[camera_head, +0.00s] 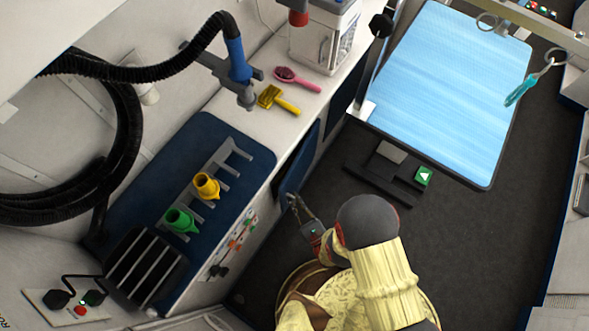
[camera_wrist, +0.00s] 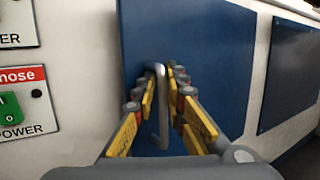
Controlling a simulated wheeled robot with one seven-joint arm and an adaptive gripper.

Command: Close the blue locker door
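The blue locker door (camera_head: 298,161) stands ajar, swung out from the front of the white cabinet in the head view. In the wrist view the door (camera_wrist: 215,65) fills the middle as a flat blue panel. Its grey bar handle (camera_wrist: 162,110) runs upright between the fingers. My gripper (camera_wrist: 163,80), with yellow finger pads, has one finger on each side of the handle. The spacing is narrow, and I cannot tell whether both pads touch the bar.
A blue-topped counter (camera_head: 235,135) carries yellow and green nozzles in a rack. A brush and comb lie on the white counter above the door. Dark floor between is clear.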

